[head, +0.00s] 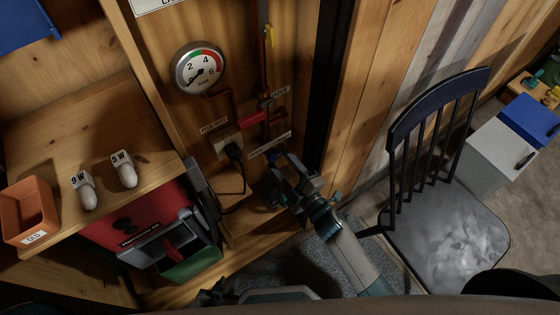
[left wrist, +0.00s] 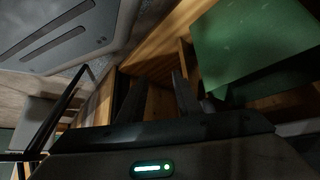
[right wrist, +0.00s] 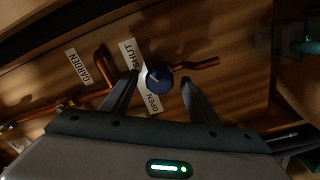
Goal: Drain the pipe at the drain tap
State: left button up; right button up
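The drain tap's round blue knob (right wrist: 158,79) shows in the right wrist view, between labels reading SHUT and OPEN, with a pale mark on its face. A short copper spout (right wrist: 198,65) leads right from it. My right gripper (right wrist: 160,82) is open, its fingers on either side of the knob with gaps visible; I cannot tell its depth. In the head view my right gripper (head: 280,170) is low at the back panel and hides the knob. My left gripper (head: 214,293) is low at the bottom edge; the left wrist view shows its fingers (left wrist: 160,82) apart and empty.
A pressure gauge (head: 200,68), a red lever (head: 252,118) and a yellow lever (head: 269,36) are on the panel. A black plug (head: 234,151) with a cord hangs left of the tap. A red box (head: 140,222) stands below the shelf. A dark chair (head: 445,220) stands right.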

jog(key=shift+s, duration=0.1)
pick_arm(q)
jog(key=shift+w+a+f+g+b, duration=0.25)
jog(key=shift+a+f+g+b, duration=0.35)
jog(key=shift+b, duration=0.8)
pick_arm(e)
jog(key=v, duration=1.7)
pick_arm(q)
jog(key=shift+a, duration=0.1)
pick_arm(e)
jog(key=shift+d+f, duration=0.1)
jog(key=s+d+f+m+g+h, duration=0.15)
jog(key=f+m, duration=0.25)
jog(key=f, duration=0.5)
jog(key=s+d+f+m+g+h, duration=0.1)
jog(key=d+f+m+g+h, duration=0.2)
jog(key=f, duration=0.6)
jog(key=s+d+f+m+g+h, duration=0.1)
jog(key=s+d+f+m+h, duration=0.1)
jog(key=f+m, duration=0.5)
jog(key=s+f+m+g, duration=0.1)
jog(key=s+f+g, duration=0.1)
jog(key=f, duration=0.4)
jog(key=s+f+m+g+h, duration=0.1)
jog(key=s+f+g, duration=0.1)
jog(key=s+f, duration=0.3)
jog(key=shift+s+a+f, duration=0.3)
jog(key=shift+a+f, duration=0.1)
jog(key=shift+f, duration=0.1)
